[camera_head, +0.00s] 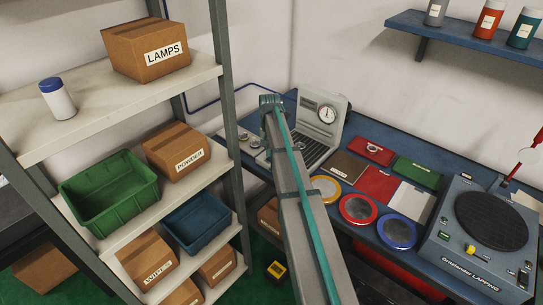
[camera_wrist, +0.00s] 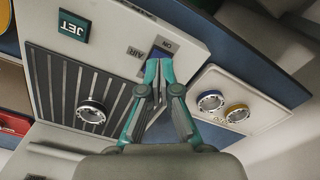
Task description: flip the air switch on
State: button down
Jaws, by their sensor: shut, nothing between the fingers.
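In the wrist view, a grey panel carries the printed words AIR and ON, with the blue air switch (camera_wrist: 158,53) beside them. My gripper (camera_wrist: 160,73) has its teal fingers shut and empty, with the tips right at the switch. The tips hide part of the switch, so I cannot tell its position or whether they touch it. In the head view, my arm reaches to the grey station with a round gauge (camera_head: 326,114) on the bench; my fingers and the switch are hidden there.
The blue bench (camera_head: 365,138) also holds coloured ring trays and a lapping machine (camera_head: 490,222). A shelf rack (camera_head: 228,100) stands left of my arm.

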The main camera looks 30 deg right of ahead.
aim_at(270, 159)
jog(key=shift+r+p, duration=1.3)
jog(key=shift+r, duration=1.2)
